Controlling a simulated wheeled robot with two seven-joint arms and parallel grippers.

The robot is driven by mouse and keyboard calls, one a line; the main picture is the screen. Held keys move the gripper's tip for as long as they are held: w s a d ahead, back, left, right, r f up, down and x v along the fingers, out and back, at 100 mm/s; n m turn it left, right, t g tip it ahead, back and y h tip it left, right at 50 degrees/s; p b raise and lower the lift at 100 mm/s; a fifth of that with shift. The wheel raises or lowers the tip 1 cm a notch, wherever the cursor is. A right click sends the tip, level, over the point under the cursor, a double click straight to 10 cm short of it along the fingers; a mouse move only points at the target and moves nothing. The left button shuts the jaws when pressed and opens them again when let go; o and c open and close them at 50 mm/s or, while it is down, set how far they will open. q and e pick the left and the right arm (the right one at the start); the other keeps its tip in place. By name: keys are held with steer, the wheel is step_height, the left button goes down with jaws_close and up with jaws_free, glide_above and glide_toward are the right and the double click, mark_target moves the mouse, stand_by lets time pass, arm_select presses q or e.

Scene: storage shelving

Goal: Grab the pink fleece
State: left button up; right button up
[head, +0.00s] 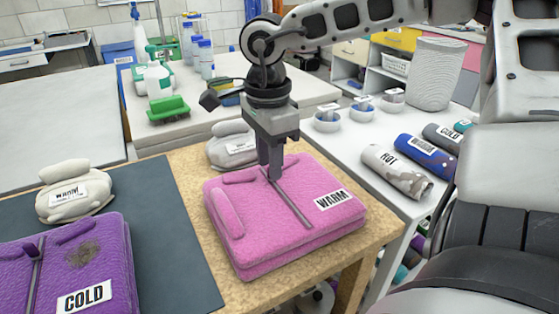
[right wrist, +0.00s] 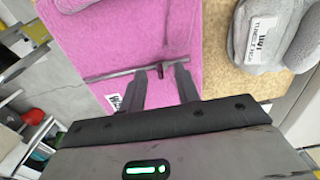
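The pink fleece (head: 285,215) lies folded on the wooden table top in the head view, with a dark zipper line and a white "WARM" label. It also fills much of the right wrist view (right wrist: 85,45). My right gripper (head: 268,174) points down over the fleece's far middle part, at the zipper. In the right wrist view its two fingers (right wrist: 158,78) stand apart, with pink cloth and the zipper showing between and beyond them. I cannot tell whether the fingertips touch the cloth. My left gripper is not in view.
A purple fleece (head: 100,255) labelled "COLD" lies on a dark mat (head: 180,255) at left. A whitish rolled item (head: 75,190) and a grey one (head: 228,152) lie behind. Rolled items, including one labelled "HOT" (head: 393,173), lie on the white table at right.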

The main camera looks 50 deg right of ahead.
steer(key=shift+f, duration=0.35)
jaws_close()
steer(key=shift+r, duration=0.1)
stand_by(1.1)
